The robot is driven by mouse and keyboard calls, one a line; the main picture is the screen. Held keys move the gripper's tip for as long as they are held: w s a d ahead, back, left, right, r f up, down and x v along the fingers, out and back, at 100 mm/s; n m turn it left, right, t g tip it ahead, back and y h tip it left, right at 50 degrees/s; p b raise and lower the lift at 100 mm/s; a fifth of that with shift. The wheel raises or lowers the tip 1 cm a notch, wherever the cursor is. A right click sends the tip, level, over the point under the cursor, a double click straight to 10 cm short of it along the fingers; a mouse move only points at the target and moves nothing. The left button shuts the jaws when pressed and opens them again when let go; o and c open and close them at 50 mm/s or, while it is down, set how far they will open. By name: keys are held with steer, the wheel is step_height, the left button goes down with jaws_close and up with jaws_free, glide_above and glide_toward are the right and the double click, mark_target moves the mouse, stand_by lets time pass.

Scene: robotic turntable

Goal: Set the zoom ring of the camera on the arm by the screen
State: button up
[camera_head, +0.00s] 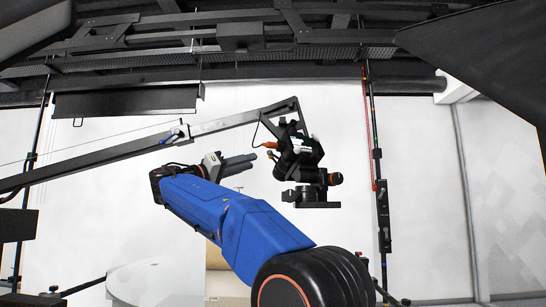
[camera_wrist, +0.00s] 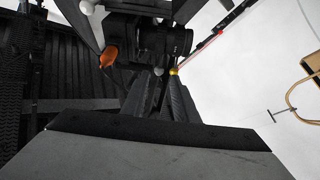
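The black camera (camera_head: 301,163) hangs from the end of a long grey jib arm (camera_head: 220,122) in the head view. Orange parts and a round black piece show on it. In the wrist view the camera (camera_wrist: 150,38) fills the top middle, with an orange knob (camera_wrist: 108,57) at its left. I cannot tell which part is the zoom ring. My gripper (camera_head: 253,162) points right at the camera's left side, with a small gap before it. In the wrist view my gripper (camera_wrist: 163,82) has its two fingers a little apart, with nothing seen between them.
A dark screen (camera_head: 125,102) hangs at the left. A stand with a red line (camera_head: 379,185) rises right of the camera. Dark trusses (camera_head: 240,40) run overhead. A round white table (camera_head: 150,282) is low at the left. White wall lies behind.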

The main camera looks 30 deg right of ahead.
mark_target(273, 155)
steer(key=x, duration=1.1)
steer(key=shift+d+r, duration=0.1)
steer(key=shift+d, duration=0.25)
jaws_close()
